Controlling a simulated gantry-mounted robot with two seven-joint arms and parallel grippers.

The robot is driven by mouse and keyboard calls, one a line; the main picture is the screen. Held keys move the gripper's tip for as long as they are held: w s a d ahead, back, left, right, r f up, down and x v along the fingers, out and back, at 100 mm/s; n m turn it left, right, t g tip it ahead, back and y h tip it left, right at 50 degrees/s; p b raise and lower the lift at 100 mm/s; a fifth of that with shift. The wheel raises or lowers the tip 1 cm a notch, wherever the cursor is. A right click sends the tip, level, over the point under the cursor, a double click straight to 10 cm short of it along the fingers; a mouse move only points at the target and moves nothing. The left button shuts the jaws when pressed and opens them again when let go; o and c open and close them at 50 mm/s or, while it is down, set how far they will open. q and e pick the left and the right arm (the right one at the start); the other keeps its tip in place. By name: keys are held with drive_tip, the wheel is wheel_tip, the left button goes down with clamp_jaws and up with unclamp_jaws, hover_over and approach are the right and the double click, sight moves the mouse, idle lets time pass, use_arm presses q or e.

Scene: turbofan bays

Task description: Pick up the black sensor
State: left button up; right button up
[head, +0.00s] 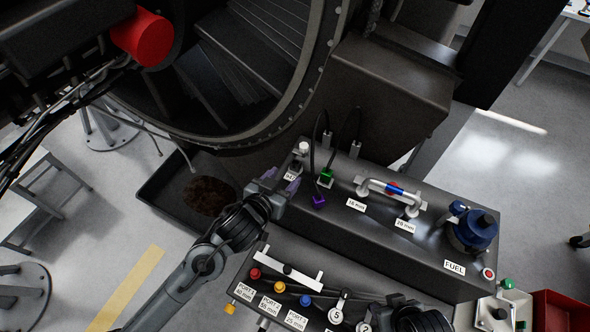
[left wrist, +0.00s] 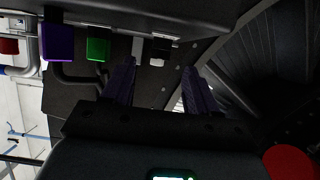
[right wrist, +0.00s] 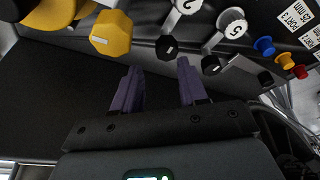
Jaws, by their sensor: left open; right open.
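A small black block with a pale end (left wrist: 160,48), which looks like the black sensor, sits at the top of the left wrist view. In the head view a dark piece (head: 297,165) at the far left end of the dark bench appears to be the same thing. My left gripper (head: 278,181) is open beside that end of the bench. In the left wrist view its fingertips (left wrist: 160,68) are spread just below the block, with nothing between them. My right gripper (right wrist: 158,68) is open and empty, facing a rack with a black hexagonal end (right wrist: 166,46).
A green connector (head: 326,175) and a purple connector (head: 319,201) stand near the left gripper, with black cables above. A handle (head: 390,188) and a blue fuel unit (head: 474,230) are farther right. The turbofan casing (head: 300,95) rises behind. A dark tray lies left.

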sight(296, 163)
use_arm(q)
drive_tip(key=shift+x, duration=1.2)
drive_tip(key=shift+r+p+x, duration=0.15)
drive_tip(key=shift+p+x, duration=0.25)
drive_tip(key=shift+x, duration=0.75)
drive_tip(key=shift+r+p+x, duration=0.15)
drive_tip(key=shift+p+x, duration=0.2)
drive_tip(key=shift+x, duration=0.8)
drive_tip(key=shift+w+d+f, duration=0.15)
drive_tip(key=shift+w+f, duration=0.05)
drive_tip(key=shift+w, duration=0.2)
drive_tip(key=c, duration=1.1)
